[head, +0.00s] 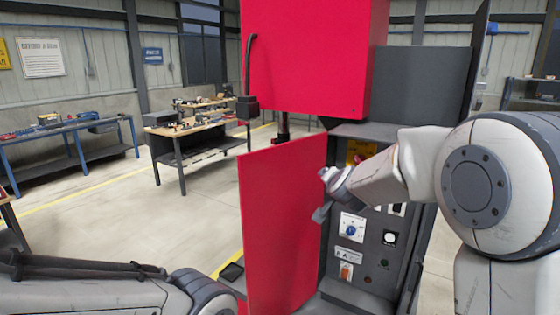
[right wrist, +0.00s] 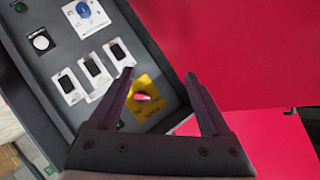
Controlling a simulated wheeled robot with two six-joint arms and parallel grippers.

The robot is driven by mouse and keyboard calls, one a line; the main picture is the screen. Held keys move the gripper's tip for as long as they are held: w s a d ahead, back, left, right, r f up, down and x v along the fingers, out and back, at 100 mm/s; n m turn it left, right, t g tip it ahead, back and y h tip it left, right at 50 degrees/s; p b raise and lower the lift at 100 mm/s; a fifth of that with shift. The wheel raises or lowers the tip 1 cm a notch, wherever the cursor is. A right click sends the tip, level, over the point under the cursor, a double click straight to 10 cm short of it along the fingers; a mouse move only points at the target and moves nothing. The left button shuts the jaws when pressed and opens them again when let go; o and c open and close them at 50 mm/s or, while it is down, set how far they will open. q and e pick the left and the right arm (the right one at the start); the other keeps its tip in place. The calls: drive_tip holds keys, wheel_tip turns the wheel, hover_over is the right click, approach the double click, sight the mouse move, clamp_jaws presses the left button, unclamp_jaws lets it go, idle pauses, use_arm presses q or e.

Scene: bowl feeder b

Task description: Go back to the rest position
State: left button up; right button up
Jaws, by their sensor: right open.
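My right gripper (head: 323,196) is in front of the grey control panel (head: 372,262) of a red machine, beside the open red door (head: 285,215). In the right wrist view my right gripper (right wrist: 158,76) is open, with nothing between its fingers. A yellow plate with a red knob (right wrist: 148,98) shows beyond the fingers, apart from them as far as I can tell. My left arm lies low at the left of the head view; its gripper is out of view.
The red upper housing (head: 315,55) hangs above. Workbenches (head: 190,130) stand at the back left, with open floor before them.

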drive_tip(key=s+a+f+n+g+y+b, duration=0.3)
drive_tip(key=s+a+f+n+g, duration=0.15)
drive_tip(key=s+a+f, duration=0.55)
drive_tip(key=s+a+f+n+g+y+b, duration=0.25)
drive_tip(key=s+a+f+n, duration=0.45)
drive_tip(key=s, duration=0.6)
drive_tip(key=s+d+f+n+g+h+b, duration=0.1)
drive_tip(key=s+f+g, duration=0.1)
drive_tip(key=s, duration=0.4)
drive_tip(key=s+d+f+n+g+h+b, duration=0.1)
drive_tip(key=s+d+f+n+g+b, duration=0.1)
drive_tip(key=s, duration=0.5)
drive_tip(key=s+d+f+n+g+h+b, duration=0.1)
drive_tip(key=s+f+n+g, duration=0.1)
drive_tip(key=s+f, duration=0.2)
drive_tip(key=s, duration=0.3)
drive_tip(key=shift+s+d+f+b, duration=0.15)
drive_tip(key=shift+d+f+b, duration=0.15)
drive_tip(key=shift+b, duration=0.05)
drive_tip(key=shift+c, duration=0.4)
